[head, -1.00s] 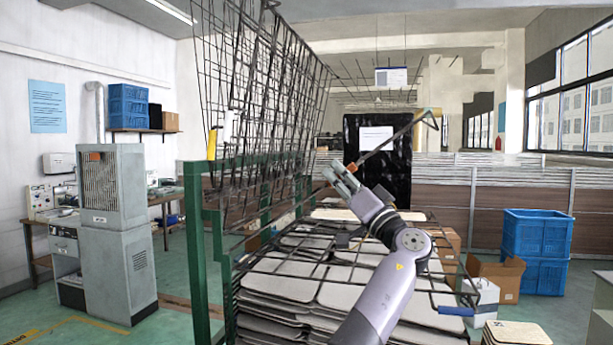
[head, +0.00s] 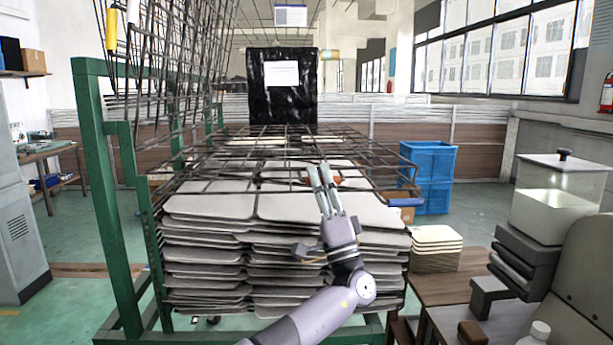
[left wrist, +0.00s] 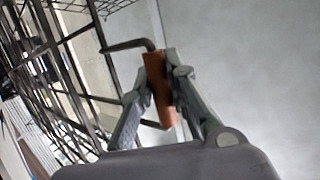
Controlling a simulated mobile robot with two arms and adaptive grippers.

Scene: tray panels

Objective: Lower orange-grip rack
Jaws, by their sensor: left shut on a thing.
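My left gripper (head: 319,168) is shut on the orange grip (head: 335,181) over the front part of the panel stack. In the left wrist view the orange grip (left wrist: 159,88) sits between both fingers, on a bent dark bar (left wrist: 128,45) of the wire rack. The wire rack lies nearly flat, low over the stack of pale panels (head: 230,205). A blue grip (head: 405,203) shows at the right front corner of the low wire grids. It is hard to tell which wires belong to which rack. My right gripper is not in view.
A green frame post (head: 95,190) stands at the left of the stack. Raised wire racks lean above it, with a yellow grip (head: 111,28) and a white grip (head: 133,10). Blue crates (head: 428,165) stand behind right. A wooden table (head: 440,290) is at front right.

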